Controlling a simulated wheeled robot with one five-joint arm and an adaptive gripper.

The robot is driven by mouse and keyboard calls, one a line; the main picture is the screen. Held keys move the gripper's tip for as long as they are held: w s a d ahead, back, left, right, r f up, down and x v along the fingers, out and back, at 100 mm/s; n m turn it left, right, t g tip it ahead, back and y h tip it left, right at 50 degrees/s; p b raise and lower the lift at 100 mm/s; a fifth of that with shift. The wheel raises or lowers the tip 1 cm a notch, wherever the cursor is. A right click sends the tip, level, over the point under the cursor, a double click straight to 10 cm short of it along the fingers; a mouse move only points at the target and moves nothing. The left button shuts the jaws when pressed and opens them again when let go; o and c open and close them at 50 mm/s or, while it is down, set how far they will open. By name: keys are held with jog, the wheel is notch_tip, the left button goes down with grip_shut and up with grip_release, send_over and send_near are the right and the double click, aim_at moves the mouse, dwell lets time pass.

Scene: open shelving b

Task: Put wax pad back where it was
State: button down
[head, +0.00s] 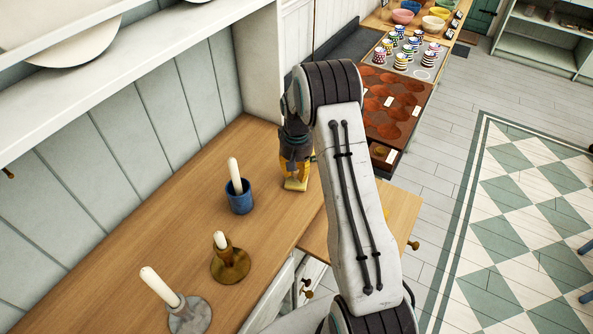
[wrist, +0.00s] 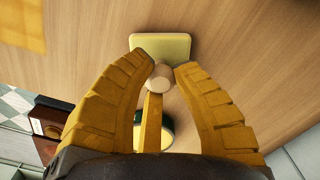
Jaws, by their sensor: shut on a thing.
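The wax pad appears to be the pale yellow, round-cornered block (head: 296,184) at the wooden worktop's front edge, under my gripper (head: 294,172). In the wrist view the pale yellow block (wrist: 160,43) lies just beyond the fingertips. My gripper's yellow fingers (wrist: 160,72) are closed in around a small pale round knob-like piece (wrist: 160,78). Whether this piece belongs to the block is not clear. The block is at or very near the worktop; I cannot tell if it touches. My arm hides part of the worktop in the head view.
A blue cup with a candle (head: 239,201), a brass candle holder (head: 231,264) and a grey candle holder (head: 189,316) stand left of my gripper. A pull-out wooden surface (head: 399,207) juts from the front. Patterned cups (head: 401,61) stand farther back. Worktop (head: 165,195) is bare toward the wall.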

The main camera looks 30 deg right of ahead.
jog(key=shift+f, duration=0.1)
jog(key=c, duration=1.1)
grip_release()
